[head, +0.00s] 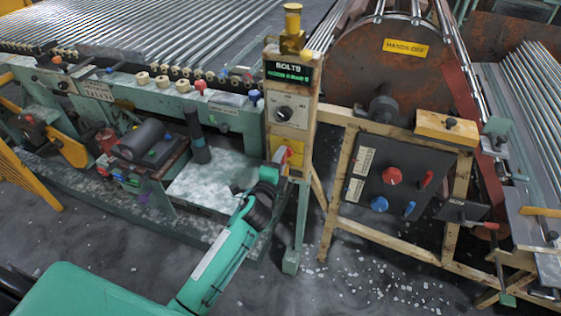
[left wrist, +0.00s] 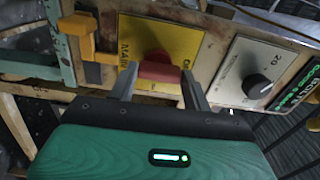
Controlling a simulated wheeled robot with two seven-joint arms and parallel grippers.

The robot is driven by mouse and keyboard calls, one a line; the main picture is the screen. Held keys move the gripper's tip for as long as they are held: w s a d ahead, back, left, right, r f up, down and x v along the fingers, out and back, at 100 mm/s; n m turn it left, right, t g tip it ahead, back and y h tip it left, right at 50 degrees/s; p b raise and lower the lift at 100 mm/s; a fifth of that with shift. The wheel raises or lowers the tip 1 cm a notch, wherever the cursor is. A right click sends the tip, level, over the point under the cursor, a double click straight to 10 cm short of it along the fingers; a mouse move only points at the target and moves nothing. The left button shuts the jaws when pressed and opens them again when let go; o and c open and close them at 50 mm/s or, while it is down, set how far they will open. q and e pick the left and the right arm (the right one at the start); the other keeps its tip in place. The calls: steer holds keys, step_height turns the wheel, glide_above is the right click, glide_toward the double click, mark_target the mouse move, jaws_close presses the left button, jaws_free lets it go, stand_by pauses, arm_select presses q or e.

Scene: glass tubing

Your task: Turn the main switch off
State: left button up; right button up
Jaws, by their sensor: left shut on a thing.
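The main switch is a red handle (left wrist: 158,68) on a yellow plate (left wrist: 186,42) lettered MAIN, low on the narrow control post. In the head view the yellow plate (head: 294,147) is partly seen above my gripper, with a bit of red handle (head: 284,156) showing. My left gripper (head: 273,172) reaches up to the plate from below. In the left wrist view its two grey fingers (left wrist: 160,82) are on either side of the red handle, shut on it. My right gripper is not in view.
A grey dial (head: 285,113) and a green-lit display (head: 289,72) sit above the switch on the post. A dark panel (head: 398,165) with red and blue knobs stands to the right. A green machine bed with rods is at left. Open floor lies in front.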

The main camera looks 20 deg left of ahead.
arm_select(q)
steer(key=o, duration=1)
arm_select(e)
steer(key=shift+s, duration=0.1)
arm_select(q)
steer(key=shift+s+a+b, duration=0.15)
steer(key=shift+s+b, duration=0.2)
steer(key=shift+s, duration=3.1)
steer(key=shift+s+a+b, duration=0.1)
steer(key=shift+s+b, duration=0.25)
steer(key=shift+s, duration=3.1)
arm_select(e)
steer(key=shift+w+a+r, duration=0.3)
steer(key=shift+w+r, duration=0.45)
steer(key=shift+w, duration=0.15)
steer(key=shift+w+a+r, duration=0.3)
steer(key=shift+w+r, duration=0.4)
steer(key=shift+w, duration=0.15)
arm_select(q)
steer(key=shift+f, duration=0.1)
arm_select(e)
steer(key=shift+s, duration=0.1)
